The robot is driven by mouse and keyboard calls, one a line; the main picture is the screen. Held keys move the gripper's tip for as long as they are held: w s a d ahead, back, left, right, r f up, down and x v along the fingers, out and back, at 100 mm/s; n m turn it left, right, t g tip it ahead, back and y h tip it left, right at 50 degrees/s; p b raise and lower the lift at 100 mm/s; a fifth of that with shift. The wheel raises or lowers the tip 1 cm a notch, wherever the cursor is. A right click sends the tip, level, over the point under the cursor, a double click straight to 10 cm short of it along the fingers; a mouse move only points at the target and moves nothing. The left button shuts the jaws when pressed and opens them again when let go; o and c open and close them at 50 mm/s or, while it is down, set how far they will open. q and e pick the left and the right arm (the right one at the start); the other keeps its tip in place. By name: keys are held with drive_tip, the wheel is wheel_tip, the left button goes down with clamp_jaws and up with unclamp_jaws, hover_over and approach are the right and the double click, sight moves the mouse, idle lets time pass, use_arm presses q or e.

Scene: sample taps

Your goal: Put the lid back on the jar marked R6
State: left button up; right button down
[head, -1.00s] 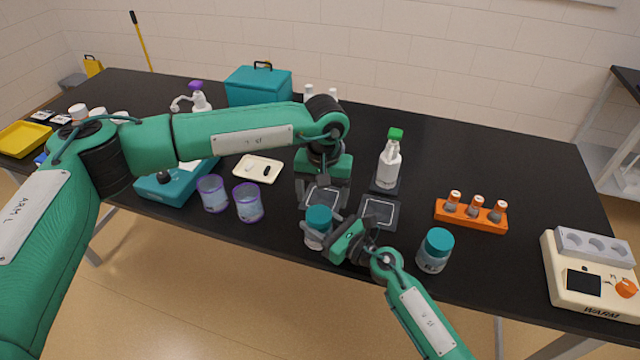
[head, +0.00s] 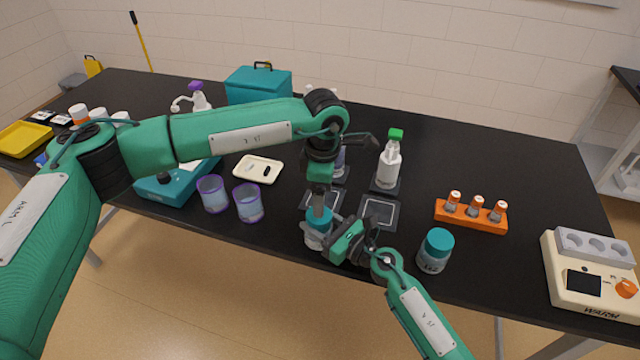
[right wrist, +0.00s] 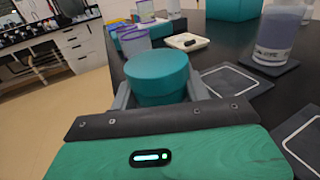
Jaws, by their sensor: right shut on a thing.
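A jar (head: 316,240) with a teal lid (head: 318,222) stands near the table's front edge. My right gripper (head: 330,240) is shut on this jar from the right. In the right wrist view the teal lid (right wrist: 157,72) sits upright between the grey fingers and hides the jar below. No marking on this jar is readable. My left gripper (head: 319,205) points down over the lid, seen edge-on, so its opening and any contact with the lid cannot be told. A second jar (head: 433,262) with a teal lid (head: 439,241) stands to the right; its label is too small to read.
Dark square pads (head: 379,212) lie behind the held jar. A green-capped bottle (head: 389,165) stands on one. Two purple-rimmed cups (head: 248,204) are to the left. An orange rack (head: 470,216) and a warmer (head: 590,285) are to the right. The front edge is close.

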sight(319, 228)
use_arm(q)
drive_tip(key=n, duration=0.6)
drive_tip(key=shift+r, duration=0.2)
drive_tip(key=n, duration=0.6)
drive_tip(key=shift+r+n, duration=0.2)
drive_tip(key=shift+n, duration=0.1)
drive_tip(key=n, duration=0.6)
drive_tip(key=shift+a+r, duration=0.1)
drive_tip(key=shift+r, duration=0.1)
drive_tip(key=n, duration=0.6)
drive_tip(key=shift+r, duration=0.2)
drive_tip(key=shift+f, duration=0.1)
drive_tip(key=shift+s+a+f, duration=0.1)
drive_tip(key=shift+a+f, duration=0.05)
drive_tip(key=shift+f, duration=3.8)
drive_tip(key=shift+c, duration=0.5)
